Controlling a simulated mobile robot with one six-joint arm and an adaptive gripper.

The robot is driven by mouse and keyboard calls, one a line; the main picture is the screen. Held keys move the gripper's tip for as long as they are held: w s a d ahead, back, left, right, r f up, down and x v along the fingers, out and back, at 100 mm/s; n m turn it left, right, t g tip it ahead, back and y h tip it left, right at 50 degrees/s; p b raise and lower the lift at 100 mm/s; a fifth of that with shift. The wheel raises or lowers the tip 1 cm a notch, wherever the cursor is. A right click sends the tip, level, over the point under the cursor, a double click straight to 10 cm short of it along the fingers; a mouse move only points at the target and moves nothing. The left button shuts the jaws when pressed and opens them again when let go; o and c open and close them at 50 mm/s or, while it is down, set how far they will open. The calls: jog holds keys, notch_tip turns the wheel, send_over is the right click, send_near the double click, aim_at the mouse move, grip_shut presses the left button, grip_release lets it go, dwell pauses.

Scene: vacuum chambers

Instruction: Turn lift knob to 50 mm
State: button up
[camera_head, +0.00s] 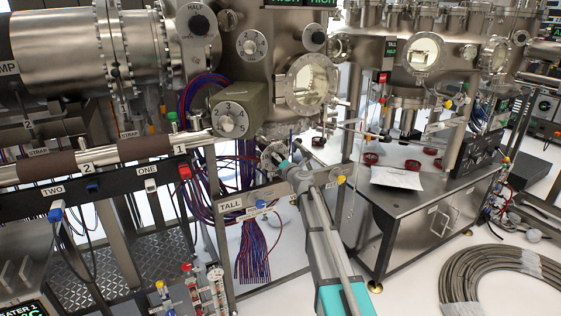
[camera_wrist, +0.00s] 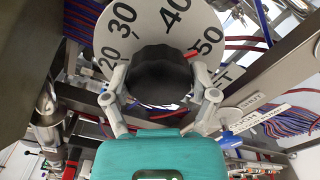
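The lift knob (camera_wrist: 158,78) is dark and round, in front of a pale dial plate (camera_wrist: 145,22) with 20, 30, 40 and 50 showing in the wrist view. A red mark (camera_wrist: 193,53) at the knob's upper right edge points close to the 50. My gripper (camera_wrist: 160,88) has one grey finger on each side of the knob, and both fingertips appear to touch it. In the head view my gripper (camera_head: 283,163) is at the dial (camera_head: 270,154), below the large round window. The knob is mostly hidden there.
A TALL-labelled rail (camera_head: 240,203) runs just below the dial. Red and blue wire bundles (camera_head: 253,252) hang nearby. A bench (camera_head: 400,205) stands right, with a coiled hose (camera_head: 505,280) on the floor.

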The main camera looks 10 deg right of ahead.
jog(key=shift+o, duration=0.9)
jog(key=shift+f, duration=0.1)
jog(key=shift+s, duration=0.1)
jog(key=v, duration=1.2)
